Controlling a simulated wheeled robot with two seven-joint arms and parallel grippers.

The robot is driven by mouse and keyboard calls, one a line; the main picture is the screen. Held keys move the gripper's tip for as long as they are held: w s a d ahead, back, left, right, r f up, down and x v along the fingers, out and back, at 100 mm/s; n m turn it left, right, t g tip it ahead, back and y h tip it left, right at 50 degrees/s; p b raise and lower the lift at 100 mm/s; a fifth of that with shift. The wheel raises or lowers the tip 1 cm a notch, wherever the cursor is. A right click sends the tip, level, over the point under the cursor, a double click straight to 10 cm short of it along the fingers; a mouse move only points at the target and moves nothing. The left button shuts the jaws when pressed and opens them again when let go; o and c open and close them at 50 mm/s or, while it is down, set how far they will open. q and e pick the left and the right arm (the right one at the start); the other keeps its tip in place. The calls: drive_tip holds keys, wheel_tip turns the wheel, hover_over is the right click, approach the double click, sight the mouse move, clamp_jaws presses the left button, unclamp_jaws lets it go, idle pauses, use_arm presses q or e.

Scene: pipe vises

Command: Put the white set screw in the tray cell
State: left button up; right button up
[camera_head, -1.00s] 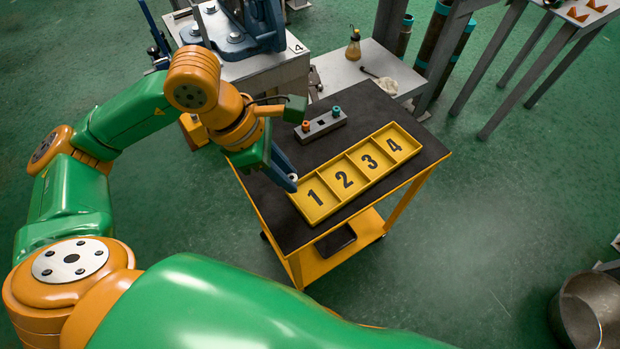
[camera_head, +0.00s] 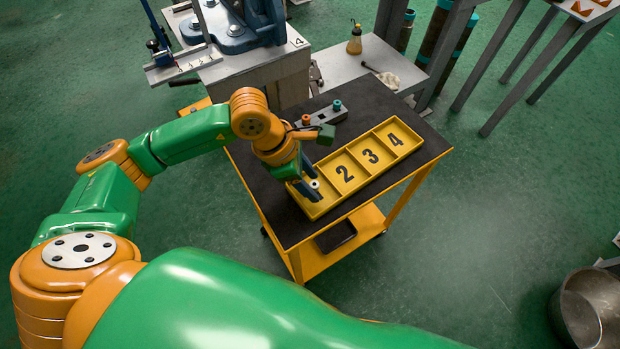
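The yellow tray (camera_head: 348,200) lies on the dark cart top, with cells marked 2, 3 and 4 in plain view. My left gripper (camera_head: 312,184) is over the cell at the tray's near-left end, which was marked 1 and is now largely covered by the fingers. The white set screw (camera_head: 314,184) shows as a small pale ring between the dark fingertips, and the gripper looks shut on it. Whether the screw touches the cell floor I cannot tell. My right gripper is not in view.
A grey block (camera_head: 326,121) with an orange piece and a teal piece stands behind the tray. The cart (camera_head: 425,140) has a bare dark strip beside the tray. A bench with a blue vise (camera_head: 236,35) stands behind, and an oil bottle (camera_head: 355,38) is further back.

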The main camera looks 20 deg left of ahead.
use_arm(q)
drive_tip(key=shift+r, duration=0.1)
drive_tip(key=shift+a+r+p, duration=0.1)
drive_tip(key=shift+r+p, duration=0.2)
drive_tip(key=shift+r, duration=0.05)
drive_tip(key=v, duration=1.1)
drive_tip(key=shift+s+a+r, duration=0.15)
drive_tip(key=shift+a+r, duration=0.05)
